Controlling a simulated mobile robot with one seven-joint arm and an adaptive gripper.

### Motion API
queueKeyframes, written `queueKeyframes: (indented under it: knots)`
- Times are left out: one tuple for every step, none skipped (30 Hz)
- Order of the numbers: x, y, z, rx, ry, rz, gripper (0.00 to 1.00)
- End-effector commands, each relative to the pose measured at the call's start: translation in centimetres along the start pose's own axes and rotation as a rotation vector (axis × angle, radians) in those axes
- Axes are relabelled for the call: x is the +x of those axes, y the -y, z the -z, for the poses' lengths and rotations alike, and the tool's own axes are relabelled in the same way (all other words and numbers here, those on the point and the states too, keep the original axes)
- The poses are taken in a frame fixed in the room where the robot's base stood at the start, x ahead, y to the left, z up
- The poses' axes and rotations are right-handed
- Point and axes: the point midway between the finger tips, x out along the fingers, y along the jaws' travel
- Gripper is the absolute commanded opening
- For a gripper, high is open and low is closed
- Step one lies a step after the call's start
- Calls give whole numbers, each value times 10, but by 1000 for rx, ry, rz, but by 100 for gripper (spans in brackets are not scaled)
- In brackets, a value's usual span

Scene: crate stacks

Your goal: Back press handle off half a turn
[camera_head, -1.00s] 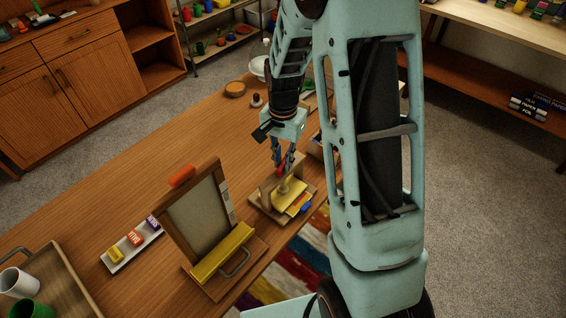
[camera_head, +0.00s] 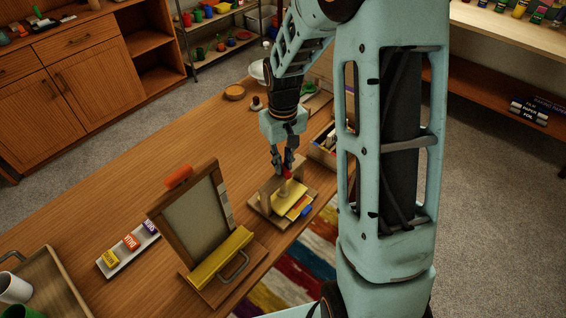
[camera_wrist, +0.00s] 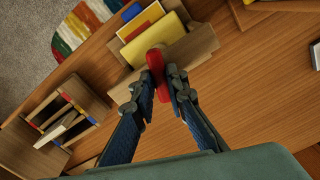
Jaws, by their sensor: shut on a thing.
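The small wooden press (camera_head: 262,204) stands on the table, with a yellow pad and coloured sheets (camera_head: 300,208) on its base. Its red handle (camera_head: 287,173) sits on top of the press. My gripper (camera_head: 286,163) comes down from above and is shut on the handle. In the wrist view the red handle (camera_wrist: 156,66) lies between the two fingertips of my gripper (camera_wrist: 158,82), over the press's wooden beam (camera_wrist: 185,50). My fingers hide parts of the handle, and the screw below it is mostly hidden.
A framed screen on a wooden stand (camera_head: 192,220) with a yellow bar is left of the press. A tray of coloured blocks (camera_head: 128,250) and a tray with cups (camera_head: 45,285) lie further left. A divided wooden box (camera_head: 325,150) is behind the press. Open tabletop lies at left.

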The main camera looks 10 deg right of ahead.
Motion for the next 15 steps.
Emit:
queueKeyframes:
  knots:
    - [-1, -1, 1, -45, -2, -1, 0]
    - [-1, -1, 1, -73, -2, -1, 0]
    - [-1, -1, 1, -111, -2, -1, 0]
    - [-1, -1, 1, -139, -2, -1, 0]
    - [-1, -1, 1, -167, -2, 0, 0]
    - [-1, -1, 1, -205, -2, 0, 0]
    - [-1, 0, 1, -234, -2, 0, 0]
    - [-1, 0, 1, -262, -2, -1, 0]
    - [-2, -1, 1, -300, -2, -1, 0]
    - [-2, -1, 1, -328, -2, -1, 0]
    - [-2, -1, 1, -355, -2, -1, 0]
    - [-2, -1, 1, -390, -2, -1, 0]
    - [-2, 0, 1, -416, -3, -1, 0]
    - [-2, 0, 1, -441, -3, -1, 0]
    - [-2, 0, 1, -474, -3, -1, 0]
